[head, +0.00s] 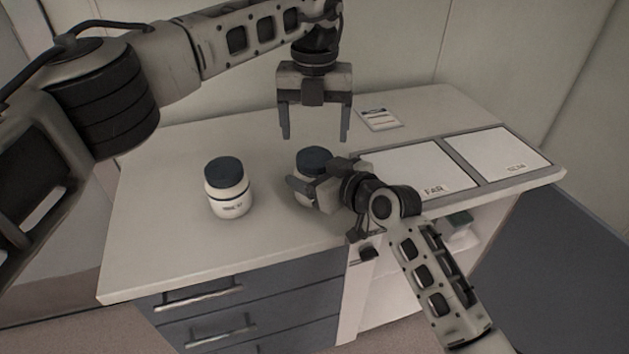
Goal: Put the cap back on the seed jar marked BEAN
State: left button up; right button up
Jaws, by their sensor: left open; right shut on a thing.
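Two white jars with dark blue tops stand upright on the counter. The left jar (229,198) has a small label too blurred to read surely. The right jar (302,196) is partly hidden behind my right gripper, and no label on it shows. Its dark top (314,157) looks like a seated cap, but I cannot tell how firmly it sits. My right gripper (318,188) is shut on the right jar's body from the front right. My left gripper (314,136) is open and empty, pointing down above and behind that jar. I see no loose cap.
A grey counter (160,225) with drawers (245,305) below carries the jars. Two white panels lie at the right, one marked FAR (405,170), the other (505,152) with blurred lettering. A small card (380,118) lies at the back. The counter's left part is clear.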

aim_at(315, 156)
pick_arm(q)
notch_tip(315, 156, up, 3)
jog(key=n, duration=0.4)
jog(key=shift+n, duration=0.3)
jog(key=shift+f, duration=0.1)
jog(key=shift+f, duration=4)
jog(key=c, duration=1)
